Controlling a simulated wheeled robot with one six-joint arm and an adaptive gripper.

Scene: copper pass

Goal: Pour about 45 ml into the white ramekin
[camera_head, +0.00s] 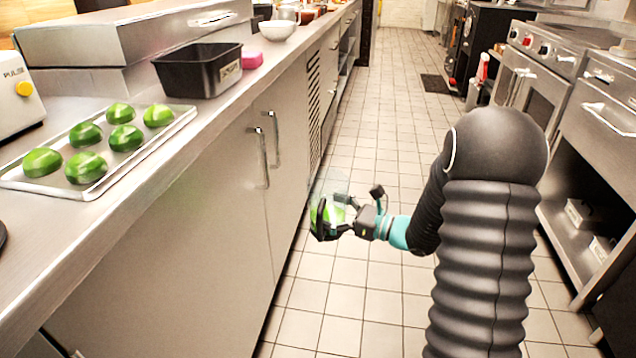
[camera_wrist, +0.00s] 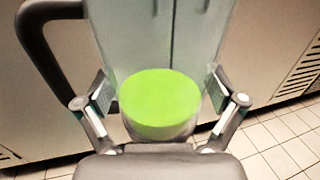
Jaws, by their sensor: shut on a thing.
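My gripper (camera_head: 338,222) is shut on a clear jug (camera_head: 327,186) with bright green liquid (camera_head: 326,214) in its lower part. The jug is held over the floor aisle, in front of the left counter's doors, and looks about upright. In the wrist view, the fingers (camera_wrist: 160,98) press both sides of the clear jug (camera_wrist: 150,45). The green liquid shows there too (camera_wrist: 158,103), and a dark handle (camera_wrist: 40,60) curves out on the left. I cannot make out a white ramekin for certain; a white bowl (camera_head: 277,30) stands far along the left counter.
On the left counter (camera_head: 190,150) are a metal tray (camera_head: 140,158) with several green halves, a black bin (camera_head: 197,72), a pink block (camera_head: 251,60) and a machine with a yellow knob (camera_head: 18,95). Ovens (camera_head: 530,85) line the right. The tiled aisle (camera_head: 375,110) between is clear.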

